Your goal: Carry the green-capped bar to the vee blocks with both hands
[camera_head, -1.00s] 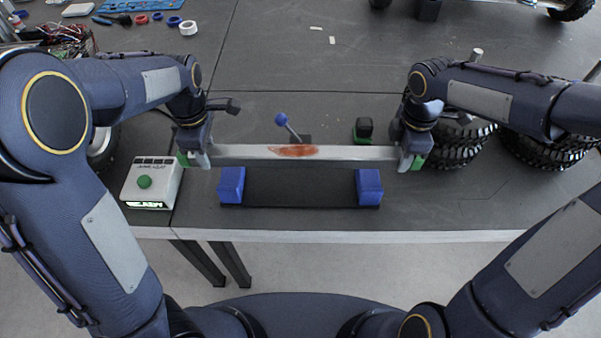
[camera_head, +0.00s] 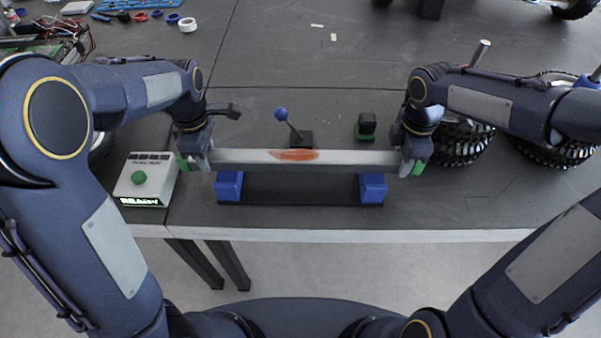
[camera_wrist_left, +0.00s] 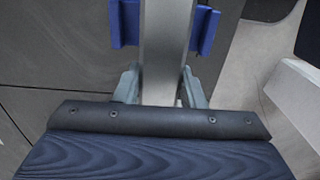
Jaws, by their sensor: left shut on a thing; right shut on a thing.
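The bar (camera_head: 345,157) is long and pale grey, with a rust-brown patch mid-length and green at both ends. It lies level across the picture. My left gripper (camera_head: 198,163) is shut on its left end and my right gripper (camera_head: 410,165) on its right end. Two blue vee blocks (camera_head: 229,187) (camera_head: 372,189) stand just below the bar in the head view. In the left wrist view the bar (camera_wrist_left: 167,45) runs between my fingers, with blue block sides (camera_wrist_left: 205,30) showing on both sides of it. I cannot tell whether bar and blocks touch.
The blocks stand on a dark base plate (camera_head: 300,190) near the table's front edge. A blue-knobbed lever (camera_head: 282,114) and a small green-black item (camera_head: 366,126) are behind the bar. A green-button box (camera_head: 146,180) is at left; tyres (camera_head: 460,142) are at right.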

